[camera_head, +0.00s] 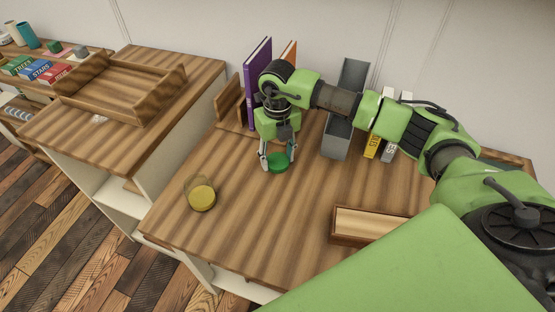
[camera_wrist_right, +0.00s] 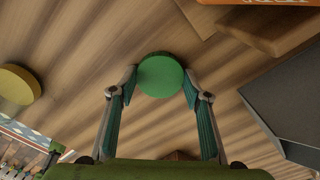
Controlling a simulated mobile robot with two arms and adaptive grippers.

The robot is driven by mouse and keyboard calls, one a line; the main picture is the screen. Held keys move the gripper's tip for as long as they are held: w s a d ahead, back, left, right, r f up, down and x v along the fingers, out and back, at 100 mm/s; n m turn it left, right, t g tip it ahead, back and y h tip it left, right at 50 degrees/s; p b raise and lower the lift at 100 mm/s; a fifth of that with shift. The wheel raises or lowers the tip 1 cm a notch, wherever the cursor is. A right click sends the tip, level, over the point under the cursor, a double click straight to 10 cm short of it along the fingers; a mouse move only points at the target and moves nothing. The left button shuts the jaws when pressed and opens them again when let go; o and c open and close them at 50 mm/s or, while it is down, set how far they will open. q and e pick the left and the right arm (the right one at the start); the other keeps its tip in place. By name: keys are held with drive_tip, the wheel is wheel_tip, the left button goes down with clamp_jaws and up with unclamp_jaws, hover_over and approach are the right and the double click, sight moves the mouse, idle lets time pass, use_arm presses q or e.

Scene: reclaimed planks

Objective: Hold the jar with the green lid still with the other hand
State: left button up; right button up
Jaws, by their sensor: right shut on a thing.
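The jar with the green lid (camera_head: 279,163) stands on the wooden desk, between the fingers of my right gripper (camera_head: 278,160). The wrist view shows its round green lid (camera_wrist_right: 161,75) between the two fingertips (camera_wrist_right: 160,88), which close on it from both sides. The jar's body is mostly hidden there. My left gripper is in neither view.
A clear jar with a yellow round part (camera_head: 202,197) is near the desk's left edge. Behind are a purple book (camera_head: 258,80), a grey bin (camera_head: 342,130) and upright books (camera_head: 379,135). A shallow wooden box (camera_head: 368,224) is at the front. The desk between is clear.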

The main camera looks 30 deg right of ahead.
sight(277, 160)
drive_tip(key=shift+r, duration=0.1)
drive_tip(key=shift+r+p, duration=0.45)
drive_tip(key=shift+r, duration=0.05)
wheel_tip(277, 160, up, 2)
drive_tip(key=shift+w+r+p, duration=0.1)
drive_tip(key=shift+r+p, duration=0.15)
drive_tip(key=shift+p, duration=0.6)
drive_tip(key=s+a+r+p, duration=0.3)
drive_tip(key=s+r+p, duration=0.6)
drive_tip(key=s, duration=0.4)
drive_tip(key=shift+s+a+r, duration=0.15)
drive_tip(key=shift+s+a, duration=0.2)
